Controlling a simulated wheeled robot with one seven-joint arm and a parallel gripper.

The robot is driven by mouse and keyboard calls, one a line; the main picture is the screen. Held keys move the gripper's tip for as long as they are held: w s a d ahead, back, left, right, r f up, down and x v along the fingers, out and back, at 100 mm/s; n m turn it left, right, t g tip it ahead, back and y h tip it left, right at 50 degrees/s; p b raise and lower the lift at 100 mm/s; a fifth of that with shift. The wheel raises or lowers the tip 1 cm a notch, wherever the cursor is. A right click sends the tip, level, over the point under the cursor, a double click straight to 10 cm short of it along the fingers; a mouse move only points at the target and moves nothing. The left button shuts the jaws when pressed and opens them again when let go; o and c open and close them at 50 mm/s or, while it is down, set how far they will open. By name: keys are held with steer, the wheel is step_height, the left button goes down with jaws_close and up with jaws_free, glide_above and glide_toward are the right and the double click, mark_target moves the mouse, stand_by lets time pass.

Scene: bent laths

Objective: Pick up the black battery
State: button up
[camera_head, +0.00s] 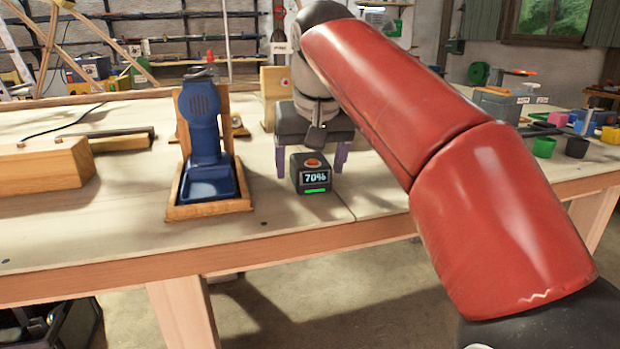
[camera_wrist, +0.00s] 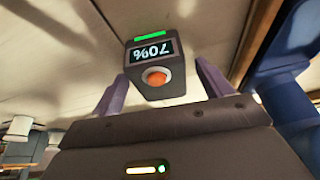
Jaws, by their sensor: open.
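The black battery (camera_head: 311,177) is a small dark box with a lit 70% display, a green bar and an orange button on top. It sits on the wooden workbench.
A blue drill (camera_head: 202,122) stands in a wooden holder (camera_head: 208,210) close to the battery's left. Wooden blocks (camera_head: 45,165) lie farther left. Small coloured bins (camera_head: 543,147) stand at the far right. The workbench (camera_head: 270,228) is bare between the battery and the front edge.

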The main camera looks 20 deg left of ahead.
steer(key=shift+r, duration=0.1)
steer(key=c, duration=1.3)
steer(key=shift+r, duration=0.1)
